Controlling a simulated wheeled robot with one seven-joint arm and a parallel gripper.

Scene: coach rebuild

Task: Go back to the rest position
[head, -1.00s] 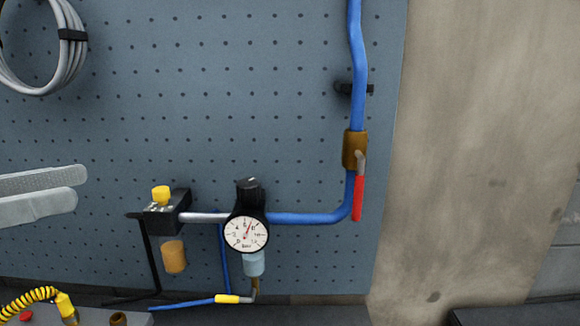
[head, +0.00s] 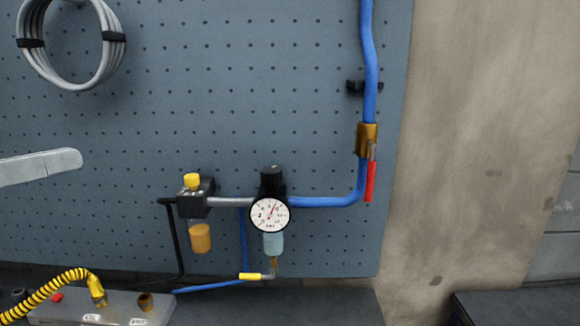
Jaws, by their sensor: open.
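My gripper (head: 72,160) shows only as pale grey fingers reaching in from the left edge, in front of the pegboard. The fingers overlap in this view, so the gap between them is hard to see. Nothing shows held at the visible tips. The rest of my arm is out of view. The gripper is apart from the air-line fittings, well to the left of the black valve block (head: 195,199) with its yellow knob.
A blue pipe (head: 368,75) runs down past a red-handled valve (head: 371,180) to a round gauge (head: 269,215). A coiled grey hose (head: 104,60) hangs upper left. Below left is a grey box (head: 75,310) with a yellow coiled hose (head: 45,288).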

